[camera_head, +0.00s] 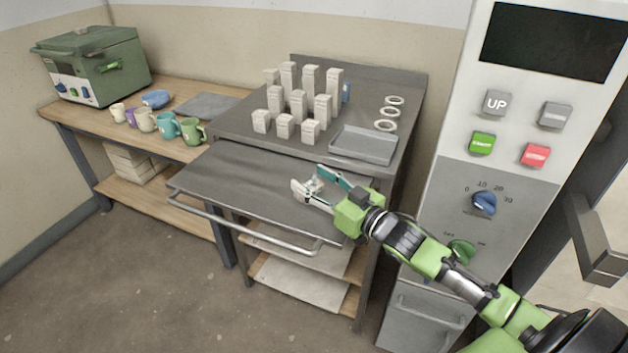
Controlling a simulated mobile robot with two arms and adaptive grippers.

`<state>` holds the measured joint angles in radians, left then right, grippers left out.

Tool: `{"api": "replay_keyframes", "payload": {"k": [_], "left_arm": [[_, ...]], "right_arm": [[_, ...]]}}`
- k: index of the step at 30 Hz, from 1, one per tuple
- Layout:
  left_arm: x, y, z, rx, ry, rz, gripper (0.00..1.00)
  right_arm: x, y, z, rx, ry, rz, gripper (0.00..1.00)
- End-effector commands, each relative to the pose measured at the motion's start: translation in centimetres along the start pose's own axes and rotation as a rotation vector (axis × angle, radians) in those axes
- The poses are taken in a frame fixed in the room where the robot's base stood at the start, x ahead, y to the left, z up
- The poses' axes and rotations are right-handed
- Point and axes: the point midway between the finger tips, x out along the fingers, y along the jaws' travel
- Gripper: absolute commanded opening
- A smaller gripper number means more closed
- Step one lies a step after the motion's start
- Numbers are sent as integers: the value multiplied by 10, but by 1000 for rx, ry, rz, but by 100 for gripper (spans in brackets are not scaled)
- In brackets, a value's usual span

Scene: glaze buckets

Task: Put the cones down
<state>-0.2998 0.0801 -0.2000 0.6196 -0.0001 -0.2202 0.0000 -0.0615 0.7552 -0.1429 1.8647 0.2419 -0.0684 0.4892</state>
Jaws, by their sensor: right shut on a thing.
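My right gripper (308,180) reaches in from the lower right, over the front part of the dark grey pull-out shelf (235,180). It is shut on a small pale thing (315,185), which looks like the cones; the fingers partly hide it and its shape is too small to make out. I cannot tell whether it touches the shelf or hangs just above it. My left gripper is not in view.
Several pale posts (299,103), three rings (386,125) and a shallow grey tray (364,145) stand on the upper table behind. A wooden bench (70,113) with mugs (167,126) is at left, a control panel (500,190) at right. The shelf's left part is clear.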

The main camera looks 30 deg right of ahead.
Motion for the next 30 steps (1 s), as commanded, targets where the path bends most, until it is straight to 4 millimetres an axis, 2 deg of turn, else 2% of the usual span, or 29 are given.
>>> {"api": "replay_keyframes", "payload": {"k": [5, 6, 8, 20, 25, 30], "left_arm": [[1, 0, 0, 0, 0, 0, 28], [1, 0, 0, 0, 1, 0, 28], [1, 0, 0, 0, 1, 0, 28], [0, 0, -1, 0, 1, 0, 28], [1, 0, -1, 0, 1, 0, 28], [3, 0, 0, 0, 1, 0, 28]], "right_arm": [[0, 0, 1, 0, 1, 0, 27], [0, 0, 2, 1, 0, 0, 52], [0, 0, 2, 0, 0, 0, 66], [-1, 0, -1, 0, 0, 0, 66], [-17, 0, 2, 1, -2, 0, 66], [-45, 0, 3, 2, -4, 0, 66]]}}
